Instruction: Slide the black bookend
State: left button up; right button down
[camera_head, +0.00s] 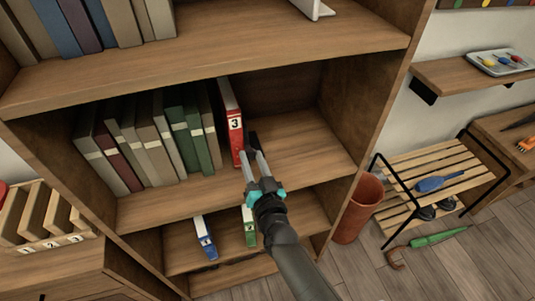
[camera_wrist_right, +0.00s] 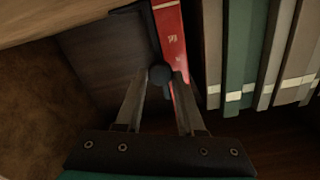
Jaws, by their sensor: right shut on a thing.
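The black bookend (camera_head: 252,140) stands on the middle shelf against the right side of a red book marked 3 (camera_head: 231,118). In the right wrist view the bookend (camera_wrist_right: 150,32) shows as a dark upright plate with a round knob beside the red book (camera_wrist_right: 171,42). My right gripper (camera_head: 254,158) reaches in from the front. Its fingers (camera_wrist_right: 161,79) are shut on the bookend's knob, one on each side. The gripper hides the lower part of the bookend. My left gripper is not in view.
A row of leaning books (camera_head: 155,140) fills the shelf left of the red book. The shelf (camera_head: 305,150) is bare to the right, up to the side wall. A blue binder (camera_head: 205,238) and a green binder (camera_head: 249,226) stand on the shelf below.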

jog(key=shift+s+a, duration=0.2)
jog(key=shift+a, duration=0.4)
jog(key=shift+s+a, duration=0.2)
jog(key=shift+a, duration=0.35)
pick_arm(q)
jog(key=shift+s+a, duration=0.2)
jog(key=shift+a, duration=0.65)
pick_arm(e)
jog(key=shift+d, duration=0.15)
jog(key=c, duration=0.8)
grip_release()
jog(key=shift+c, duration=0.2)
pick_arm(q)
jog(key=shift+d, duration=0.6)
pick_arm(e)
jog(key=o, duration=0.3)
jog(key=shift+w, duration=0.1)
jog(key=shift+d, duration=0.1)
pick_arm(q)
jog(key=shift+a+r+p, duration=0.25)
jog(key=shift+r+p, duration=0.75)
pick_arm(e)
jog(key=v, duration=1.5)
